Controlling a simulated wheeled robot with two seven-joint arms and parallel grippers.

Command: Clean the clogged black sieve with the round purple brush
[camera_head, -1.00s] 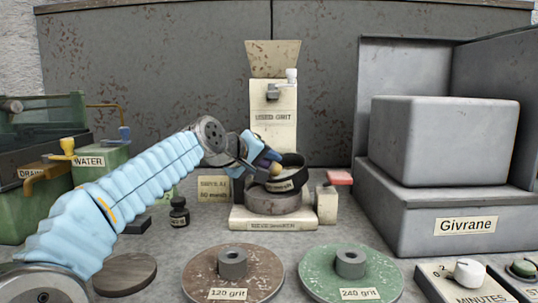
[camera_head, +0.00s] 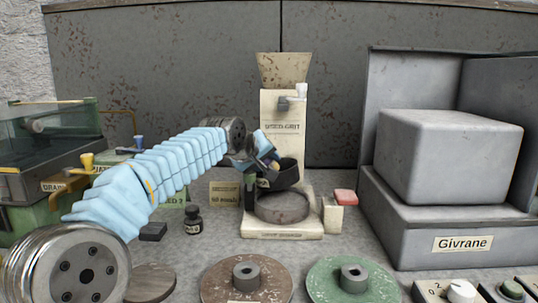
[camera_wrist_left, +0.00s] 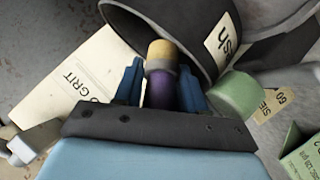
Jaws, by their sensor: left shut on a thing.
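My left gripper (camera_head: 266,158) is at the black sieve (camera_head: 288,174), above the round dark dish (camera_head: 283,207) of the cream stand. In the left wrist view, the blue fingers (camera_wrist_left: 161,87) are shut on the round purple brush (camera_wrist_left: 160,92), held by its purple body. Its tan end (camera_wrist_left: 162,53) points at the sieve, which also shows there (camera_wrist_left: 155,14) with a pale label on its wall. The sieve looks tilted and raised above the dish. Whether the brush touches it is unclear, and the mesh is hidden. My right gripper is not in view.
A cream grit tower (camera_head: 279,120) stands behind the sieve. A small black bottle (camera_head: 193,219) stands left of the stand. A brown disc (camera_head: 220,277) and a green disc (camera_head: 327,279) lie in front. A large grey block (camera_head: 448,155) fills the right side.

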